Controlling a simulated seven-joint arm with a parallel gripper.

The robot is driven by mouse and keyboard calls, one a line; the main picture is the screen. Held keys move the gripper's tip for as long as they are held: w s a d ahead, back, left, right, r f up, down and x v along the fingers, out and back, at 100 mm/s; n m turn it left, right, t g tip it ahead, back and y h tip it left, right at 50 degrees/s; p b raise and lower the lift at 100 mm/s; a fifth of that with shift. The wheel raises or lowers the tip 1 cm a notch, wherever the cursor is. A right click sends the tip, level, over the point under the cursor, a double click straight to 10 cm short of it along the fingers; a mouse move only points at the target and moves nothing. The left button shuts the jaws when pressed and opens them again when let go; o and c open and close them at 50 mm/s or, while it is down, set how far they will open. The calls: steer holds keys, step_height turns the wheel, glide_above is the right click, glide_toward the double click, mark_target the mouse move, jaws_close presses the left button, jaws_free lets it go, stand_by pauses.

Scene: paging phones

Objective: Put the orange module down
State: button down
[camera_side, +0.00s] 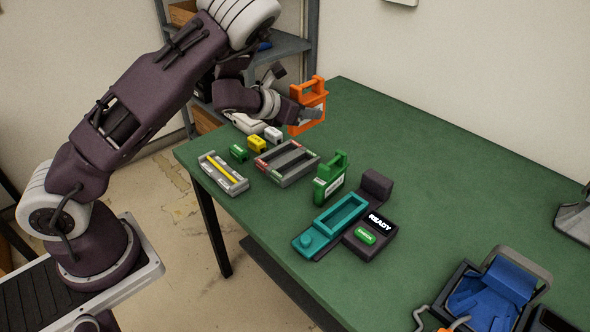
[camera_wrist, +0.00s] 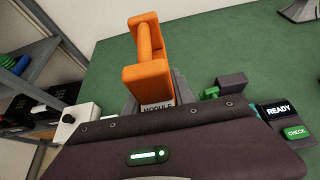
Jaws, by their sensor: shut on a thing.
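The orange module (camera_side: 308,103) has a handle on top and a pale label on its face. My gripper (camera_side: 308,115) is shut on it at the back left part of the green table (camera_side: 440,170). I cannot tell whether the module's base touches the table. In the wrist view the orange module (camera_wrist: 150,60) fills the upper middle, and its lower part with the label is partly hidden by my gripper's body. The fingertips are mostly hidden there.
A green module (camera_side: 330,180) stands near a teal tray (camera_side: 340,217) and a READY display (camera_side: 372,225). A grey two-slot rack (camera_side: 287,163), small coloured blocks (camera_side: 256,144) and a pencil tray (camera_side: 222,172) lie nearer the left edge.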

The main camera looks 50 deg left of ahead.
steer(key=a+f, duration=0.1)
steer(key=f, duration=0.4)
steer(key=a+f, duration=0.1)
steer(key=f, duration=0.4)
steer(key=a+f, duration=0.1)
steer(key=f, duration=0.5)
steer(key=shift+s+a, duration=0.25)
steer(key=shift+a, duration=0.05)
steer(key=shift+f, duration=0.1)
steer(key=c, duration=1.1)
jaws_free()
steer(key=shift+o, duration=0.2)
